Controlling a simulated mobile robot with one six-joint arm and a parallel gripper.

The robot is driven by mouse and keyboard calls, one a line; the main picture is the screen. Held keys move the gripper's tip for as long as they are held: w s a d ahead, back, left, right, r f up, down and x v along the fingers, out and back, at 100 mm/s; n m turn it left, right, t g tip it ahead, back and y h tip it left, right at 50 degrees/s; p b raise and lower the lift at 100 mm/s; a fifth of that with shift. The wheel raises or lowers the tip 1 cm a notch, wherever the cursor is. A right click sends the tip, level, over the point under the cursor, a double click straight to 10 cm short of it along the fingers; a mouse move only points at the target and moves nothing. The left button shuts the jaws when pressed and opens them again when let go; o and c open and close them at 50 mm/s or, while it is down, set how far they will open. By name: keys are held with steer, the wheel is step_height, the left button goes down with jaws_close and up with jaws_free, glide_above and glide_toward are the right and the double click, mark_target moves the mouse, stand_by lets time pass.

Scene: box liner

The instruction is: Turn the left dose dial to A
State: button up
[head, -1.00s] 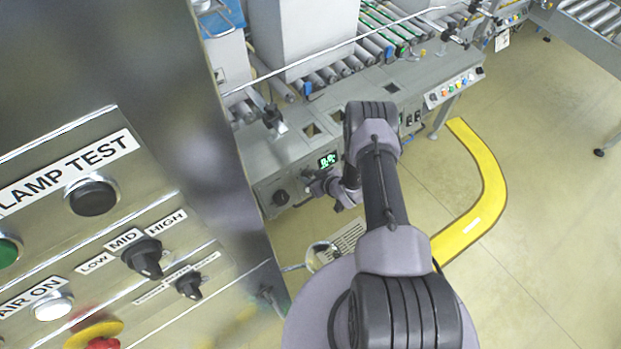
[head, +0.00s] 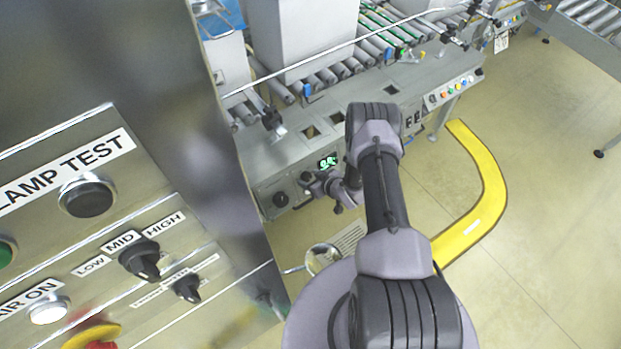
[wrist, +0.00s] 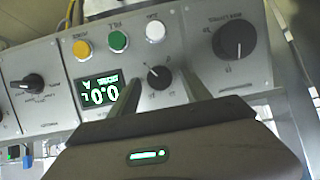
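In the wrist view, which shows the panel upside down, a small black dial (wrist: 158,77) with a pale pointer line sits on the grey panel, with small marks around it. I cannot read its label, so I cannot confirm that it is the left dose dial. My gripper (wrist: 160,84) is open, with one finger on each side of this dial; I cannot tell whether they touch it. A green-lit display (wrist: 101,92) beside it shows 0.0 and a letter. In the head view, my gripper (head: 307,180) is at the machine front, between a black knob (head: 280,199) and the display (head: 328,162).
The wrist view shows a large black dial (wrist: 235,40) to the right, another dial (wrist: 30,84) to the left, and yellow (wrist: 82,49), green (wrist: 118,41) and white (wrist: 155,31) buttons. A steel cabinet (head: 190,130) stands close at left in the head view. Open floor (head: 550,240) lies right.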

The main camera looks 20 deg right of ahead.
steer(key=p+v, duration=0.5)
steer(key=v, duration=1.2)
steer(key=shift+r+p, duration=0.15)
steer(key=shift+p, duration=0.15)
steer(key=shift+s, duration=0.2)
